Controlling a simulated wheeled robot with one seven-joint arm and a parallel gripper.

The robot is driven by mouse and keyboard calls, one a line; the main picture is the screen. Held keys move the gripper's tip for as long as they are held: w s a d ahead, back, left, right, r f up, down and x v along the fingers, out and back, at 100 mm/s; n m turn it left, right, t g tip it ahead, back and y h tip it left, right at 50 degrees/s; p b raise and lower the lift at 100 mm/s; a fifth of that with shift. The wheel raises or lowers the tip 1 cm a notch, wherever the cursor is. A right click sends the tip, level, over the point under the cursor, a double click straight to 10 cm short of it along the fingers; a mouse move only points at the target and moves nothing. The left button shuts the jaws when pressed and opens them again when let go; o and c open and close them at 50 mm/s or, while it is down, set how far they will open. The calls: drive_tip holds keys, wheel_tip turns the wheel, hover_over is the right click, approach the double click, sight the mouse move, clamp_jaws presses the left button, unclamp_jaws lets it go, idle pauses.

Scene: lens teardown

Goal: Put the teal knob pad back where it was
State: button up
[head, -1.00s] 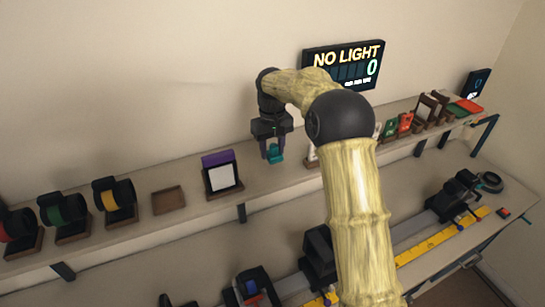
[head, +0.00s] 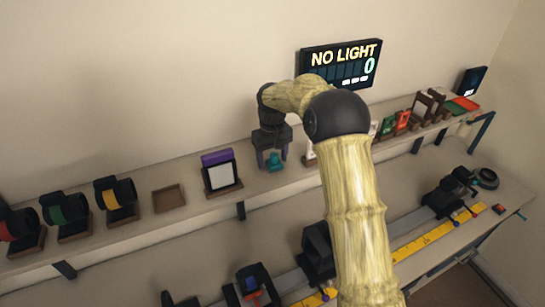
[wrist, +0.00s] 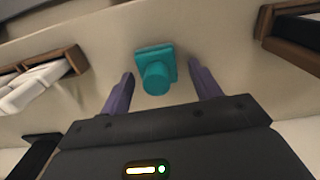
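The teal knob pad (head: 275,163) rests on the upper shelf, to the right of the purple-topped white panel. In the wrist view the teal knob pad (wrist: 155,70) shows its square base and round knob, lying between and slightly beyond the fingertips. My gripper (head: 273,160) is open above the shelf, its purple fingers on either side of the pad. In the wrist view a clear gap shows between each finger of my gripper (wrist: 158,82) and the pad, so nothing is held.
The shelf (head: 140,228) also carries a purple-topped white panel (head: 221,175), an empty brown tray (head: 168,198) and several ringed holders at left. Small framed parts stand to the right. A "NO LIGHT" display (head: 340,62) is on the wall. A bench with a yellow-marked rail (head: 425,243) lies below.

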drive_tip(key=shift+w, duration=0.1)
drive_tip(key=shift+r, duration=0.45)
wheel_tip(320, 180, up, 11)
drive_tip(key=b, duration=0.2)
drive_tip(key=shift+r, duration=0.2)
idle(0.4)
drive_tip(key=s+d+f+m+t, duration=0.1)
drive_tip(key=s+d+f, duration=0.3)
drive_tip(key=s, duration=0.5)
drive_tip(key=s+d+f+m+t, duration=0.1)
drive_tip(key=s+d+f, duration=0.3)
drive_tip(key=s, duration=0.6)
drive_tip(key=s+d+f+m, duration=0.2)
drive_tip(key=s+d+f, duration=0.2)
drive_tip(key=s, duration=0.6)
drive_tip(key=shift+d+f+m+t, duration=0.3)
drive_tip(key=shift+d+m+t, duration=0.1)
drive_tip(key=shift+d, duration=0.1)
